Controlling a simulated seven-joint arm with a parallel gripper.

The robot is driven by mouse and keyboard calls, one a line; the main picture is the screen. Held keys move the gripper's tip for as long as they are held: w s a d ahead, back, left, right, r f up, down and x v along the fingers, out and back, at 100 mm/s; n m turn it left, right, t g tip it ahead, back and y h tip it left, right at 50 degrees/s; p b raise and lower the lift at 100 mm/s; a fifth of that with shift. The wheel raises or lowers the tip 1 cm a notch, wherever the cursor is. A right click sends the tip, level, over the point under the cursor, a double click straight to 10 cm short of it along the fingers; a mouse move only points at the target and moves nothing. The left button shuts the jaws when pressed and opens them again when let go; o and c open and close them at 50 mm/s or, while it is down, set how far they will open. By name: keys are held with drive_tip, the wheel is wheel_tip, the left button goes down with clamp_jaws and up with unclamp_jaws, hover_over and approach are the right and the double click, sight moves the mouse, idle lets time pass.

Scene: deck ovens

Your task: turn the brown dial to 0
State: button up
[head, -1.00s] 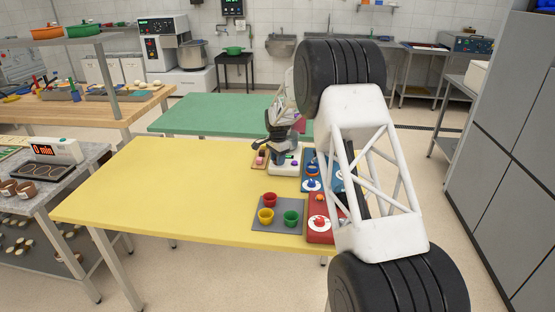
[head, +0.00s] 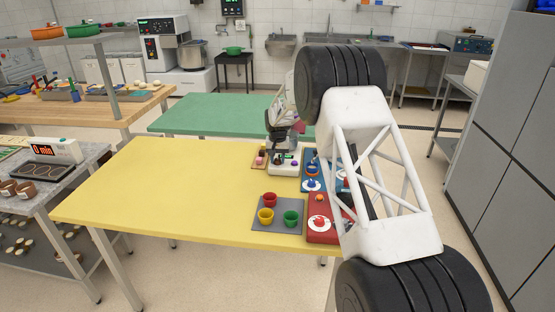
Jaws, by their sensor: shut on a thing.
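My gripper (head: 280,139) is small and dark in the head view, above the back of the white box (head: 284,168) at the yellow table's right end. It is shut at the box's back part; its fingertips and what is between them are too small to make out. The brown dial cannot be picked out, and it may be hidden behind my gripper. A small purple knob (head: 294,163) shows on the front of the white box. My arm covers the right end of the table.
A grey mat (head: 262,226) holds red, yellow and green cups. The yellow table (head: 160,190) is clear on the left. A green table (head: 210,112) stands behind.

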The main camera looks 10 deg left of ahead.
sight(278, 159)
drive_tip(key=n, duration=1.2)
drive_tip(key=shift+n, duration=0.4)
drive_tip(key=o, duration=0.9)
drive_tip(key=shift+r, duration=3.9)
